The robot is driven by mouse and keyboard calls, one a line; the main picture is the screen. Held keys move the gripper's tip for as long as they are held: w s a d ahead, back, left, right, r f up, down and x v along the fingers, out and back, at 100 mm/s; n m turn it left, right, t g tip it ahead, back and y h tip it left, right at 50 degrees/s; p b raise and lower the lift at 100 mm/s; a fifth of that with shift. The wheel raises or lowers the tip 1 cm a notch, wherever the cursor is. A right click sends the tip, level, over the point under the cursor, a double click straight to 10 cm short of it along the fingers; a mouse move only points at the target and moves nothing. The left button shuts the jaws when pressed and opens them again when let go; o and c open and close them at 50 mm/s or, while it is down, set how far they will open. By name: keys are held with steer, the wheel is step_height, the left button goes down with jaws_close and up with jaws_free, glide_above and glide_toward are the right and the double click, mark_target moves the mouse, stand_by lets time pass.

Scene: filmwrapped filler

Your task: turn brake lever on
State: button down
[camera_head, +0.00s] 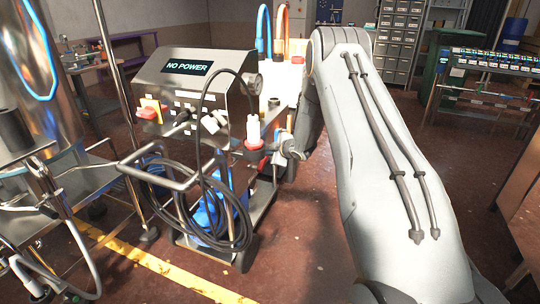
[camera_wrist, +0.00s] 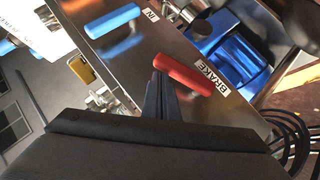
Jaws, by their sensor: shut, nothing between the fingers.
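The brake lever is a red handle (camera_wrist: 182,74) on a metal panel in the wrist view, beside a white label (camera_wrist: 213,80) reading BRAKE. My gripper (camera_wrist: 158,76) is shut, with its dark fingertips close to the left end of the red handle. I cannot tell whether they touch it. A blue handle (camera_wrist: 113,21) sits on the same panel, further up and left, near a label reading IN. In the head view the machine (camera_head: 200,85) has a screen reading NO POWER. My arm reaches to its right side, and the gripper is mostly hidden there.
A coiled black cable (camera_head: 165,205) hangs on the machine's front. A metal tank (camera_head: 55,70) with tubing stands at the left. Shelving with drawers (camera_head: 400,40) is at the back. Open floor lies beside a yellow line (camera_head: 150,262).

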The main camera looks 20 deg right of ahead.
steer(key=shift+w+d+f+b, duration=0.25)
steer(key=shift+d+f, duration=0.25)
steer(key=shift+d, duration=0.05)
steer(key=shift+w+d+f+b, duration=0.2)
steer(key=shift+d+f+b, duration=0.05)
steer(key=shift+d+f, duration=0.25)
steer(key=s+d+r+p, duration=0.1)
steer(key=s+d+r, duration=0.1)
steer(key=r, duration=0.3)
steer(key=s+d+r+p, duration=0.1)
steer(key=s+d+r, duration=0.1)
steer(key=r, duration=0.4)
steer(key=shift+s+d+p, duration=0.35)
steer(key=shift+d, duration=0.25)
steer(key=shift+r, duration=0.1)
